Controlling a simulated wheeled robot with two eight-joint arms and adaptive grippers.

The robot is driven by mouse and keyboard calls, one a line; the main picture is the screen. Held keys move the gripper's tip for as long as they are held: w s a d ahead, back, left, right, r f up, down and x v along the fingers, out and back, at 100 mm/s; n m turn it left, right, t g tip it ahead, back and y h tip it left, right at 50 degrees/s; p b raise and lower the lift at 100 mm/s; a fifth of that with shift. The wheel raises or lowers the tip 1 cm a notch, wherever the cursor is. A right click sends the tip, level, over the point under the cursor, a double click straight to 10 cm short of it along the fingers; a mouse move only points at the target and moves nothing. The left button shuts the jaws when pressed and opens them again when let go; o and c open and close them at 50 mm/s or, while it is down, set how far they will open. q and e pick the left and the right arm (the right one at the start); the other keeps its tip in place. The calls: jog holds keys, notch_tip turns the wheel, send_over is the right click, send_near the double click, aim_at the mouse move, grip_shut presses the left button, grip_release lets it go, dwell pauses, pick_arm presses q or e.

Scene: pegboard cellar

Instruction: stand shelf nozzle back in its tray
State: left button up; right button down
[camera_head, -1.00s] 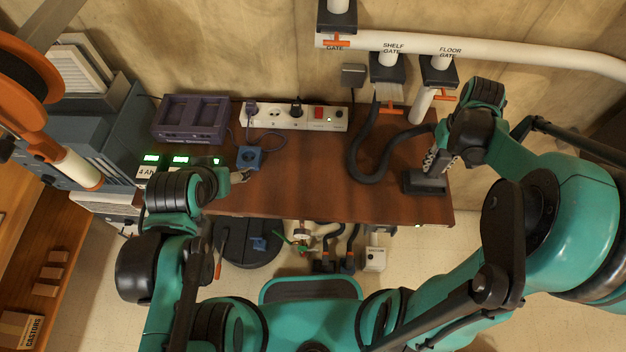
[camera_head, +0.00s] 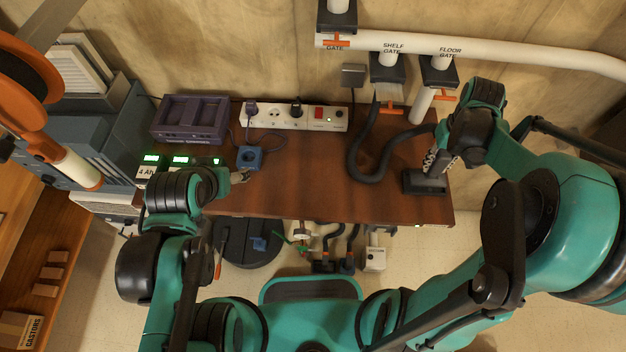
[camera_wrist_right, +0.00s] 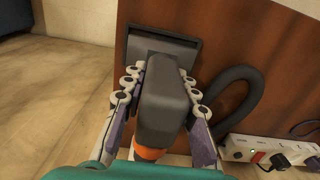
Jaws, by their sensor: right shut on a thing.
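The shelf nozzle (camera_wrist_right: 160,105) is a dark grey block with an orange part at its near end. My right gripper (camera_head: 432,165) is shut on it, with a finger along each side in the right wrist view (camera_wrist_right: 160,85). The far end of the nozzle meets a dark, rimmed rectangular tray (camera_wrist_right: 193,46) at the table's right end. The tray also shows in the head view (camera_head: 425,187). I cannot tell whether the nozzle is fully seated. My left gripper (camera_head: 240,176) is over the table's left part near a blue block; its opening is too small to judge.
A black hose (camera_head: 362,150) curves over the table (camera_head: 300,190) near the tray. A white power strip (camera_head: 290,116), a purple charger (camera_head: 190,118) and the blue block (camera_head: 249,157) stand along the back and left. The table's middle is clear.

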aim_at(444, 153)
jog(key=shift+f+b, duration=1.1)
jog(key=shift+f, duration=0.3)
dwell(1.8)
jog(key=c, duration=1.1)
grip_release()
jog(key=shift+o, duration=0.3)
jog(key=o, duration=0.4)
jog(key=shift+r+p, duration=2.85)
jog(key=shift+r, duration=0.7)
